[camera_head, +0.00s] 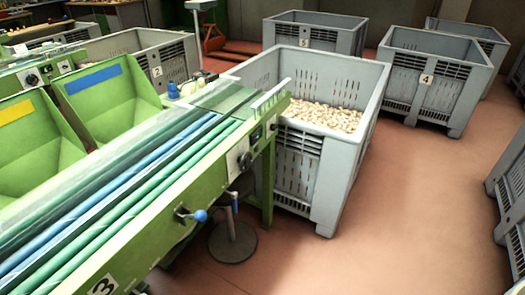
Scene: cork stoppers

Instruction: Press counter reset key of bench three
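A green sorting bench (165,235) with long green and blue rollers runs from the lower left toward the middle. A lever with a blue ball (199,215) sticks out of the side. I cannot make out which small part is the counter reset key. Neither of my grippers is in view.
A grey crate of corks (335,185) stands against the bench's far end. A stool with a round base (233,241) is beside the bench. Crates numbered 4 (460,95) and 5 (320,18) stand behind.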

